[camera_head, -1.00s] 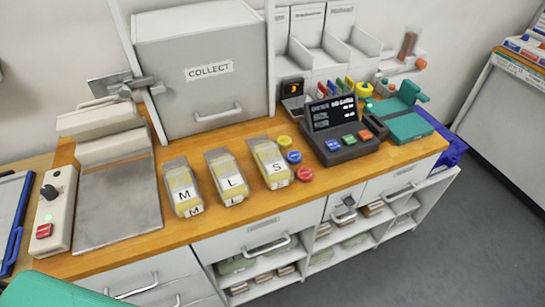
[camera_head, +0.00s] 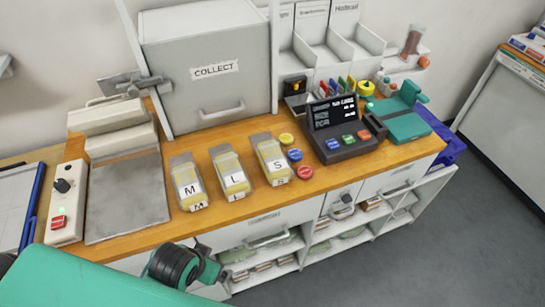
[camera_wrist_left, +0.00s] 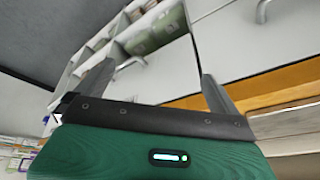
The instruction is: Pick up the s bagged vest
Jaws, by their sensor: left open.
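The S bagged vest (camera_head: 271,157) is a yellow item in a clear bag with an S label. It lies on the wooden counter, rightmost of a row of bagged vests. The L bagged vest (camera_head: 229,169) is to its left, and the M bagged vest (camera_head: 187,181) is left of that. My left arm comes in from the lower left of the head view, in front of the counter. In the left wrist view my left gripper (camera_wrist_left: 156,82) has its fingers spread apart, with nothing between them; it faces drawer fronts and shelves below the counter edge. My right gripper is not shown.
Yellow, blue and red round pieces (camera_head: 295,155) sit just right of the S bag. A dark terminal (camera_head: 342,145) stands further right, and the grey COLLECT cabinet (camera_head: 215,95) stands behind. A grey plate (camera_head: 127,200) lies left of the M bag.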

